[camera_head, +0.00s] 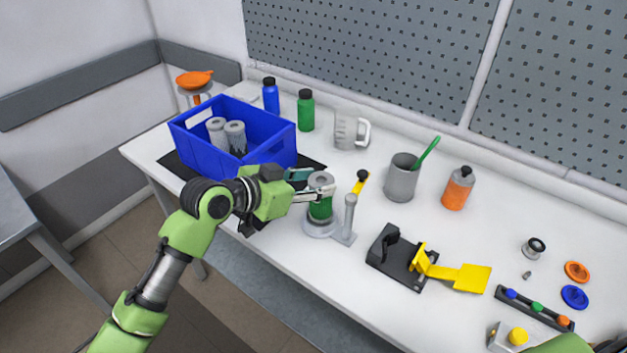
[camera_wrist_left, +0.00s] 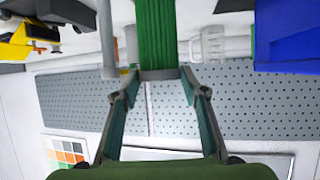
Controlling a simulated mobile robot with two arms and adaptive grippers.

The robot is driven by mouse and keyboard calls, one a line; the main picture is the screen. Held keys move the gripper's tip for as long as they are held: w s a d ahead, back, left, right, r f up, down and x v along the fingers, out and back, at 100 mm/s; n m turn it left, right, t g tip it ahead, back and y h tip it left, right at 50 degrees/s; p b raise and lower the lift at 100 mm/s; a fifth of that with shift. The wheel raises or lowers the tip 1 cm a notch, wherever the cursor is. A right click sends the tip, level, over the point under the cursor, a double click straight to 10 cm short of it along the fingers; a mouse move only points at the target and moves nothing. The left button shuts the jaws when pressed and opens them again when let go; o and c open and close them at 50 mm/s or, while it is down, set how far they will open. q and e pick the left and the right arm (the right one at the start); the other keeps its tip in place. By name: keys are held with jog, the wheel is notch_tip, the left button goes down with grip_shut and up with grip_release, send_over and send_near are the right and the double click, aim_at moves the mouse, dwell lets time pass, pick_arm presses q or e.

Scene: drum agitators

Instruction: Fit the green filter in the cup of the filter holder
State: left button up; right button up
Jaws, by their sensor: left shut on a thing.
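The green filter (camera_head: 320,210) has a grey top cap and stands upright in my left gripper (camera_head: 322,192). The fingers close on it near its top. In the left wrist view the filter's ribbed green side (camera_wrist_left: 156,35) sits between the fingertips of the left gripper (camera_wrist_left: 159,76). The filter holder (camera_head: 349,215) has a grey post and a round base, and the filter is over the round part. The filter's lower end is at the holder, but I cannot tell whether it is seated in the cup. My right gripper is not in view.
A blue crate (camera_head: 188,149) with grey-white filters stands behind my left arm. A black and yellow fixture (camera_head: 388,268) is to the right of the holder. A grey cup (camera_head: 401,184), an orange bottle (camera_head: 457,191) and a clear jug (camera_head: 346,133) stand farther back.

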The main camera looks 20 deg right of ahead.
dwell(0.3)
pick_arm(q)
jog(key=shift+f, duration=0.4)
dwell(0.4)
jog(key=shift+f+b, duration=0.3)
jog(key=shift+f, duration=0.35)
dwell(0.6)
jog(key=o, duration=1.5)
